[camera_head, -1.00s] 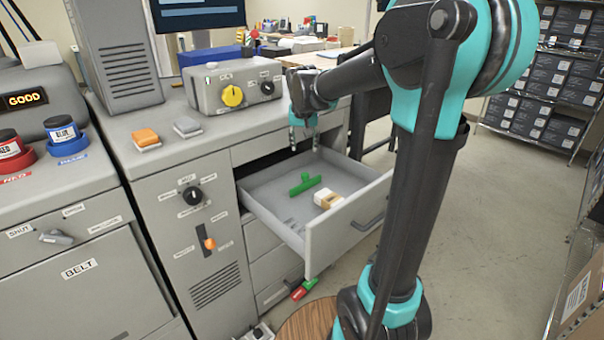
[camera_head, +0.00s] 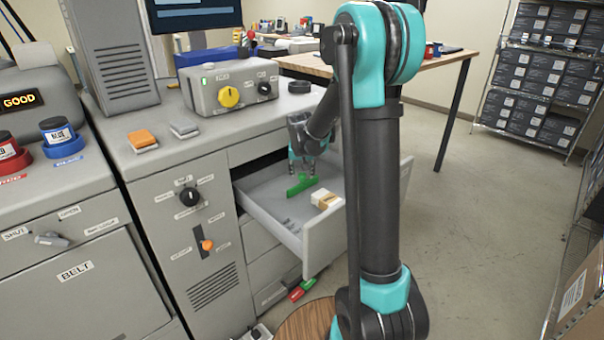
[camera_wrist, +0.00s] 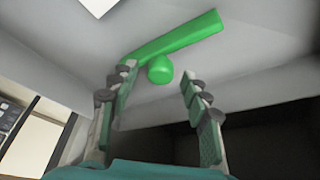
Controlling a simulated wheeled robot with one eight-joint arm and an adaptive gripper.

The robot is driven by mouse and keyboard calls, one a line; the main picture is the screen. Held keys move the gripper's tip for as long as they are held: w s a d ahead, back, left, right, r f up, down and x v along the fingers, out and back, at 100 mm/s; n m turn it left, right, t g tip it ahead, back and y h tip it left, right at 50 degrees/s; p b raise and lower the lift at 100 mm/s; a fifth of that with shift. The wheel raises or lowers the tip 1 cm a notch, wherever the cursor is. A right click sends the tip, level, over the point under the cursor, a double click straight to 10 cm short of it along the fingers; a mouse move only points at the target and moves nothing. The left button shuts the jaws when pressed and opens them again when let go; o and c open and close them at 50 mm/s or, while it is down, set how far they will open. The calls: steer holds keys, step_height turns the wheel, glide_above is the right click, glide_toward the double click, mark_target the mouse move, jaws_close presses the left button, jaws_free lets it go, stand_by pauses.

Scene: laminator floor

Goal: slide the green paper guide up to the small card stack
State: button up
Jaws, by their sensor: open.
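The green paper guide (camera_head: 302,185) lies in the open drawer (camera_head: 262,212), towards its back. A long green bar and a round green knob show in the wrist view (camera_wrist: 178,38). The small card stack (camera_head: 326,199), white with a tan band, lies in the drawer in front and to the right of the guide, apart from it. A white corner at the top of the wrist view may be the stack. My gripper (camera_wrist: 158,92) is open, with the knob just beyond and between its fingertips; I cannot tell whether they touch it. In the head view my gripper (camera_head: 302,168) is right at the guide.
The drawer walls and raised front (camera_head: 325,232) surround the guide and stack. The cabinet top above carries a grey control box (camera_head: 232,88) with a yellow knob. Red and green items (camera_head: 302,290) lie below the drawer. The drawer floor left of the guide is clear.

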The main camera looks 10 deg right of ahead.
steer(key=shift+f, duration=0.2)
jaws_close()
stand_by(0.3)
